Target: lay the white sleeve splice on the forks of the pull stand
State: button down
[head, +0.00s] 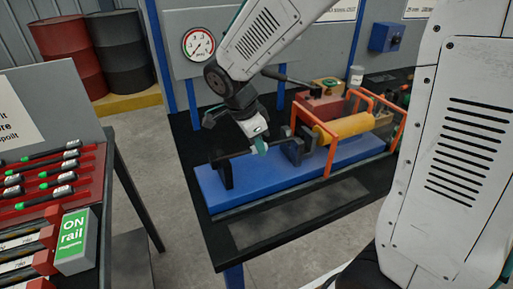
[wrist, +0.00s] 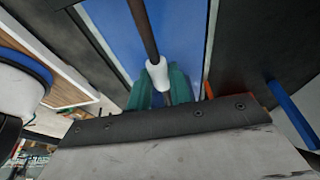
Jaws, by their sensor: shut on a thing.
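My gripper (head: 260,146) has teal fingers and hangs low over the blue bed of the pull stand (head: 207,187). In the wrist view the fingers (wrist: 160,92) are shut on the white sleeve splice (wrist: 157,74), one on each side. A dark bar (wrist: 145,27) runs out of both ends of the white sleeve. In the head view the bar (head: 240,156) lies along the stand, between the black left fork (head: 225,173) and the black right fork (head: 291,151). I cannot tell whether the bar touches the forks. The white sleeve is hidden behind my gripper there.
An orange guard frame (head: 331,158) and a yellow cylinder (head: 345,129) stand right of the forks. A dial gauge (head: 198,45) is on the panel behind.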

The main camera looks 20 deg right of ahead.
jog(key=shift+f, duration=0.7)
jog(key=shift+f, duration=0.1)
jog(key=c, duration=1.3)
grip_release()
jog(key=v, duration=1.2)
jog(key=shift+s+d+n+t+y, duration=0.25)
jog(key=shift+s+d+n+y, duration=0.55)
jog(key=shift+s+n, duration=2.55)
jog(key=shift+s+d+n+t+y, duration=0.3)
jog(key=shift+s+d+n, duration=1.05)
jog(key=shift+s+n, duration=2)
jog(key=shift+s+d+n+t+y, duration=0.15)
jog(key=shift+s+d+n+y, duration=0.7)
jog(key=shift+s+n, duration=2.45)
